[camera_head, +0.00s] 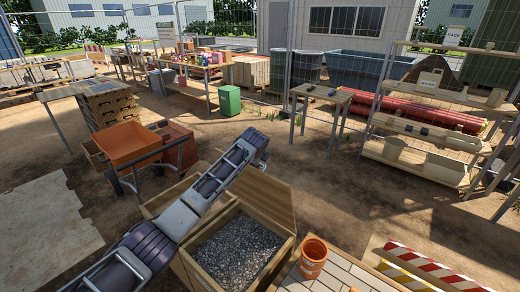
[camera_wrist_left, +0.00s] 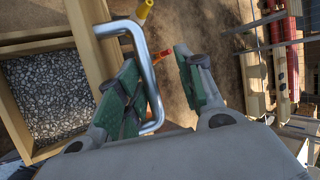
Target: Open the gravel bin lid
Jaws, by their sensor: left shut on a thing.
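The gravel bin (camera_head: 274,263) is a wooden box at the lower centre of the head view, with grey gravel (camera_head: 236,250) showing inside. Its wooden lid (camera_head: 270,205) stands raised at the far side, and its edge also shows in the left wrist view (camera_wrist_left: 90,45). A bent metal handle (camera_wrist_left: 148,72) sticks out from the lid. My left gripper (camera_head: 260,148) reaches across the bin to the lid. In the left wrist view its green-padded fingers (camera_wrist_left: 162,92) are shut on the handle. In the head view my arm hides part of the lid. My right gripper is in neither view.
Red-and-white striped boards (camera_head: 428,266) lie farther right. An orange wheelbarrow (camera_head: 132,146) stands left of the bin. A shelf rack (camera_head: 420,158) is at the right. Bare dirt lies between bin and rack.

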